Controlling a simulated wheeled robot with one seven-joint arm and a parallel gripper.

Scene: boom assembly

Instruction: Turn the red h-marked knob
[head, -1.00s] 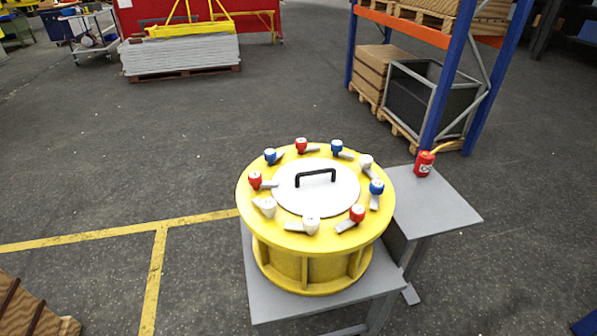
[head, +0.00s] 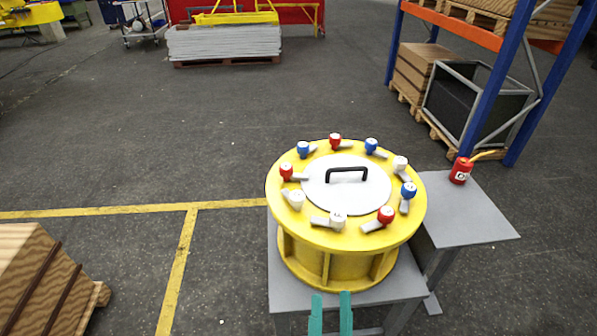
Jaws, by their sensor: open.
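A round yellow drum (head: 328,263) carries a ring of red, blue and white knobs, each with a grey lever. Red knobs show at the back (head: 335,139), at the left (head: 286,170) and at the front right (head: 386,215). Their markings are too small to read, so I cannot tell which is h-marked. A white lid (head: 346,196) with a black handle (head: 347,175) sits in the middle. My gripper (head: 330,298) shows two teal fingers at the bottom edge, apart and empty, in front of the drum and touching no knob.
The drum stands on a grey table (head: 283,287). A lower grey side table (head: 470,215) at the right holds a red can (head: 461,171). A shelving rack (head: 480,110) stands behind right, a wooden crate (head: 40,275) at the left. Floor at the left is open.

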